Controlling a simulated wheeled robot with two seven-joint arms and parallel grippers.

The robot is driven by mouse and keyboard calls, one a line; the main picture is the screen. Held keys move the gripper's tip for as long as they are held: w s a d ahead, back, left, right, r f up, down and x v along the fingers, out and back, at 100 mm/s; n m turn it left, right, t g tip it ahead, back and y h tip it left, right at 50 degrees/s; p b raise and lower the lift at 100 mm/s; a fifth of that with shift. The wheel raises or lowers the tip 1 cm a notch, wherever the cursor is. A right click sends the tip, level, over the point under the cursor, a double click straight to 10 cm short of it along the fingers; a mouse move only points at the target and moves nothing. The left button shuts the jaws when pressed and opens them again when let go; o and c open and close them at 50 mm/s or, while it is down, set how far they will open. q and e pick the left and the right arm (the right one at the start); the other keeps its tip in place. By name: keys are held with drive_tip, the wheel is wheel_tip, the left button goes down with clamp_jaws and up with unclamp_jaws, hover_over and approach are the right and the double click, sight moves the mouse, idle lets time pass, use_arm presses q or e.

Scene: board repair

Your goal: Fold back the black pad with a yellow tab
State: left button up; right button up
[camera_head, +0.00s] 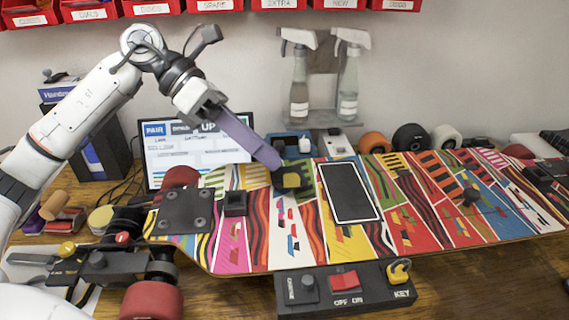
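A small black pad with a dull yellow part (291,179) sits on the patterned skateboard deck (262,240), left of a larger black rectangle with a pale border (349,192). My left arm comes in from the left and reaches over the deck. A long purple-grey bar runs down from its wrist, and its lower end, at my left gripper (277,164), is at the pad's upper left edge. I cannot tell whether it touches the pad. The fingers are not clearly separate, so their opening cannot be told. My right gripper is not in view.
A black control box (345,290) with a red switch and yellow key stands in front of the deck. A black plate (185,211) and a small black box (235,203) sit on its left end. A screen (190,150), spray bottles (299,85) and wheels (411,138) stand behind.

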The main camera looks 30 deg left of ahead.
sight(282, 185)
use_arm(q)
drive_tip(key=shift+x, duration=2.25)
drive_tip(key=shift+w, duration=0.1)
clamp_jaws()
